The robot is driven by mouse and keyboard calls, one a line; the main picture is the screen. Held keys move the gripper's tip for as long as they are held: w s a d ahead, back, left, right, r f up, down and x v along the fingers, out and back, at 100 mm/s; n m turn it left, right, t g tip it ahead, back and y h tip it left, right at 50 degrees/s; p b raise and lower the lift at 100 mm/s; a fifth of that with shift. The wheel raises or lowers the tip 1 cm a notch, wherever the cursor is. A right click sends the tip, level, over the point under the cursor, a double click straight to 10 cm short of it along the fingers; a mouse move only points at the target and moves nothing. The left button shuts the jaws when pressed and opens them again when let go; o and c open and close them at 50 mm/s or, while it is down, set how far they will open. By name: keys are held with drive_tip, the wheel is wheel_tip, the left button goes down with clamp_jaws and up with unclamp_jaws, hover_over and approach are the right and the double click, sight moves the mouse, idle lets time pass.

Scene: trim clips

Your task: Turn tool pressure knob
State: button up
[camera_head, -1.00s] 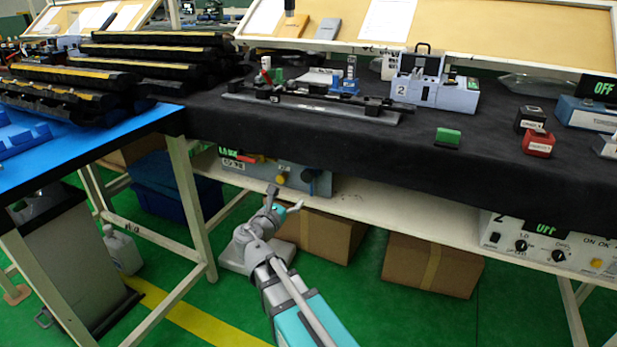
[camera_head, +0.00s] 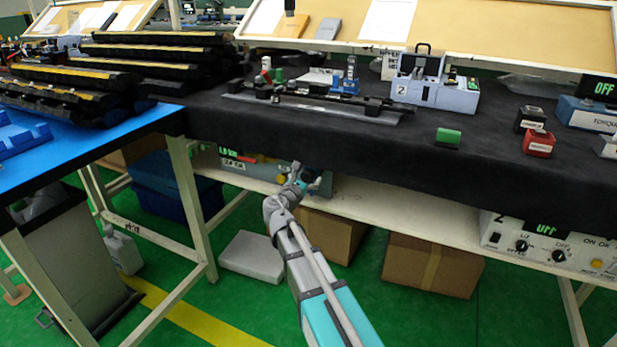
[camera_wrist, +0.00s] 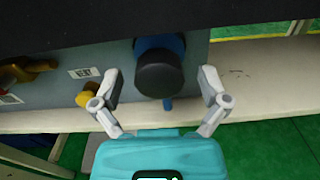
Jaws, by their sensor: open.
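The pressure knob (camera_wrist: 158,74) is a round black cap on a blue body in the wrist view. It sits on the front of a grey-blue panel box (camera_wrist: 112,52) under the table. My gripper (camera_wrist: 160,88) is open, with one finger left of the knob and one right of it. The fingers appear apart from the knob. In the head view my gripper (camera_head: 308,178) reaches under the table edge in front of the panel box (camera_head: 232,164) and mostly hides the knob.
A yellow knob (camera_wrist: 87,95) sits close beside my left finger. A red and brass fitting (camera_wrist: 25,70) is further left on the panel. The black-draped table (camera_head: 420,175) hangs just above. The white shelf (camera_wrist: 260,80) is clear to the right.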

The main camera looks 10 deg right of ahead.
drive_tip(key=shift+w+d, duration=0.15)
drive_tip(key=shift+w, duration=0.1)
drive_tip(key=c, duration=1)
drive_tip(key=shift+d, duration=0.2)
drive_tip(key=shift+c, duration=0.7)
drive_tip(key=shift+a, duration=0.1)
